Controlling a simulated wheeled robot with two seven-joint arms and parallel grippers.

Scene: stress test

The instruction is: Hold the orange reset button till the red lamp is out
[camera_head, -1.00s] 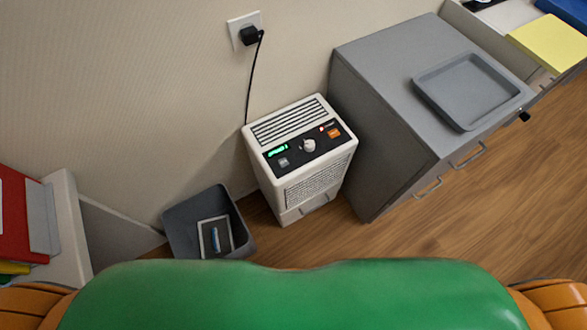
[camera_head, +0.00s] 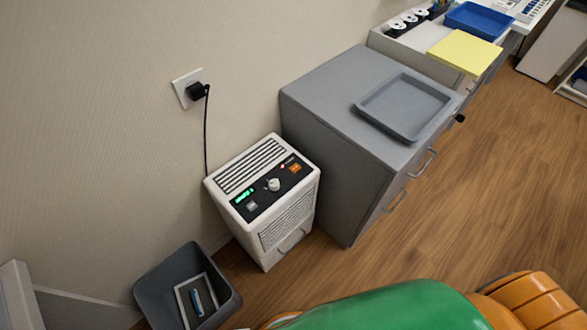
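A white dehumidifier-like unit (camera_head: 265,215) stands on the floor against the wall, left of a grey cabinet. Its black top panel carries an orange button (camera_head: 295,168) at the right end, a pale round knob (camera_head: 273,184) in the middle, a grey button (camera_head: 251,206) and a lit green display (camera_head: 244,195). A small red lamp (camera_head: 283,166) beside the orange button looks lit, though it is tiny. Nothing touches the button. Neither of my grippers is in view; only my green and orange body shows at the bottom.
A grey cabinet (camera_head: 345,150) with a grey tray (camera_head: 404,76) on top stands right of the unit. A grey bin (camera_head: 150,290) stands at lower left. A black plug (camera_head: 197,91) and cord run down the wall. Wooden floor (camera_head: 470,200) at right is clear.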

